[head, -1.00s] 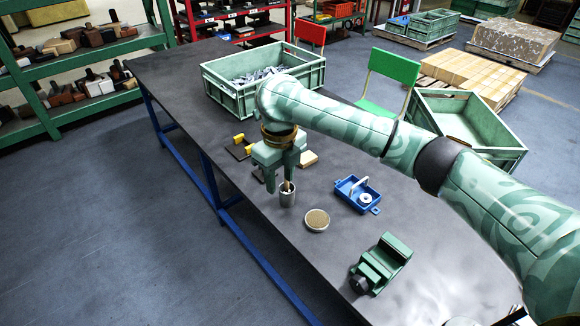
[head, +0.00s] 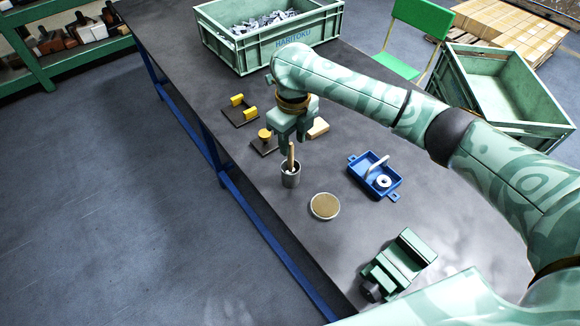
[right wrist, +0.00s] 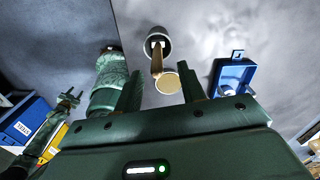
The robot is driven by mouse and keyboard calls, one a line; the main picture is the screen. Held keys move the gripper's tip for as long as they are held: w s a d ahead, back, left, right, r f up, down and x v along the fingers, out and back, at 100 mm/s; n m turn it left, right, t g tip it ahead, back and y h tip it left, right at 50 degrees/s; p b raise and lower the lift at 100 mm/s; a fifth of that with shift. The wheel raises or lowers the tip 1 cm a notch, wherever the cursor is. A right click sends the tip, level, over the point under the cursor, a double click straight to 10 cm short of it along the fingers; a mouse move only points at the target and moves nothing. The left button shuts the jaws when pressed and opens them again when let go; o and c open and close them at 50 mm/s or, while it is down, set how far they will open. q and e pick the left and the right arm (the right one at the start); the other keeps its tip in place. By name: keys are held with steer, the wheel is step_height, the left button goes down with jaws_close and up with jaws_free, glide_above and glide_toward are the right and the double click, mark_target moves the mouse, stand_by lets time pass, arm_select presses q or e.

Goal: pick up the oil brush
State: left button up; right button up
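The oil brush (head: 291,156) stands in a small metal cup (head: 290,178) on the dark table, its wooden handle pointing up. My right gripper (head: 291,137) is over it, fingers pointing down around the upper handle. In the right wrist view the brush handle (right wrist: 157,63) shows between the two spread fingers (right wrist: 160,92), with a gap on each side, and the cup (right wrist: 158,40) lies beyond. The right gripper looks open and holds nothing. The bristles are hidden in the cup.
A round tin (head: 325,206) is close in front of the cup. A blue tray (head: 374,177) is to the right, a green vise (head: 399,263) nearer. Yellow-handled pieces (head: 239,108) and a green crate (head: 268,42) are behind. The table's left edge is near.

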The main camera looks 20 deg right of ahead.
steer(key=shift+f, duration=0.25)
steer(key=shift+s+f, duration=0.1)
steer(key=shift+f, duration=0.15)
steer(key=b, duration=0.3)
glide_above(291, 170)
steer(key=f, duration=0.4)
steer(key=shift+w+f, duration=0.35)
steer(key=shift+f, duration=0.05)
arm_select(q)
steer(key=f, duration=0.3)
steer(key=shift+s+d, duration=0.1)
steer(key=shift+d, duration=0.2)
arm_select(e)
steer(key=shift+r, duration=0.15)
arm_select(q)
steer(key=shift+s, duration=0.15)
arm_select(e)
jaws_close()
